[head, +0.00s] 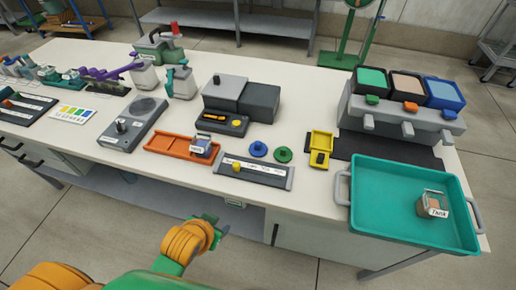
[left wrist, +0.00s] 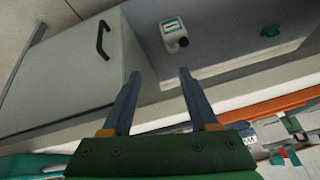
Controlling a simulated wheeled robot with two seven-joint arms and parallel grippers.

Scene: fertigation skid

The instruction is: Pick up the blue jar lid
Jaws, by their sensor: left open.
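The blue jar lid (head: 258,149) is a small round disc with a knob, lying on the bench top in the head view. A similar green lid (head: 283,154) lies just right of it. My left gripper (head: 218,227) is low in front of the bench's near edge, apart from the blue lid. In the left wrist view its two fingers (left wrist: 158,73) are spread with nothing between them. That view faces the bench's cabinet front and lower shelf, and I cannot make out the blue lid there. My right gripper is not in view.
An orange tray (head: 165,146) holding a small labelled jar (head: 202,148) is left of the lids. A grey slotted board (head: 262,178) lies in front of them. A yellow holder (head: 321,143) and a teal tray (head: 375,215) are to the right. The bench edge is between gripper and lids.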

